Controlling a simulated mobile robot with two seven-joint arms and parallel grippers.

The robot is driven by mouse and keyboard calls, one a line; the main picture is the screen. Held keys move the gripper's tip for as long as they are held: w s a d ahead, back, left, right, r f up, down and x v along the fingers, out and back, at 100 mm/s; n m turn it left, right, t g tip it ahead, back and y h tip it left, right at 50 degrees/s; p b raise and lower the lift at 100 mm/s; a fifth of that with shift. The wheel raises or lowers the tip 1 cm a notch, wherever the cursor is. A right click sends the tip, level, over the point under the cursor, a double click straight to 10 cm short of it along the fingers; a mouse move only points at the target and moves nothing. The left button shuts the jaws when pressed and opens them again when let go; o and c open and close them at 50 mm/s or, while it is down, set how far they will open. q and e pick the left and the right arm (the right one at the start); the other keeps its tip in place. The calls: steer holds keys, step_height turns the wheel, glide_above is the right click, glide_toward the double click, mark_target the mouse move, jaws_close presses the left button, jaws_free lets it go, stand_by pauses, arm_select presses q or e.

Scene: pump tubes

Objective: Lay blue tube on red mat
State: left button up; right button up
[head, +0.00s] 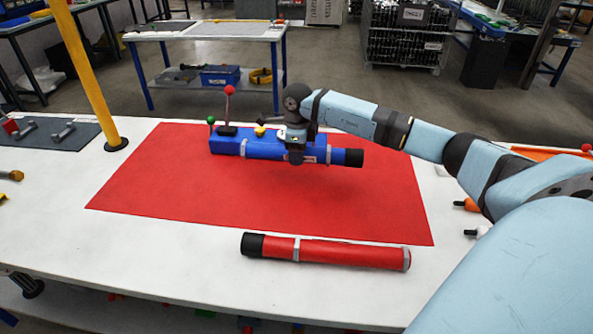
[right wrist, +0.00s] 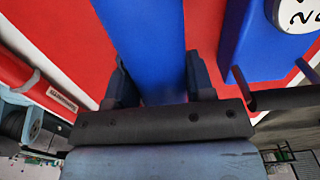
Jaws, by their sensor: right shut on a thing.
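The blue tube (head: 265,151) has a black cap at its right end and grey bands. It lies level across the far part of the red mat (head: 180,190), over or on it; I cannot tell whether it touches. My right gripper (head: 296,157) comes from above and is shut on the tube near its middle. In the right wrist view the tube (right wrist: 143,40) runs between the two fingers, with red mat on both sides. My left gripper is not in view.
A blue block (head: 219,144) with ball-topped levers stands close behind the tube. A red tube (head: 335,252) with a black cap lies on the white table (head: 190,275) in front of the mat. A yellow post (head: 88,70) rises at the left. The mat's near half is clear.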

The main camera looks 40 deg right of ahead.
mark_target(297, 178)
step_height(297, 178, down, 6)
steer(key=shift+f, duration=0.1)
stand_by(0.4)
steer(key=o, duration=1.1)
steer(key=shift+f+b, duration=0.1)
steer(key=shift+b, duration=0.2)
step_height(297, 178, up, 12)
steer(key=shift+r+p, duration=0.2)
steer(key=shift+p, duration=0.3)
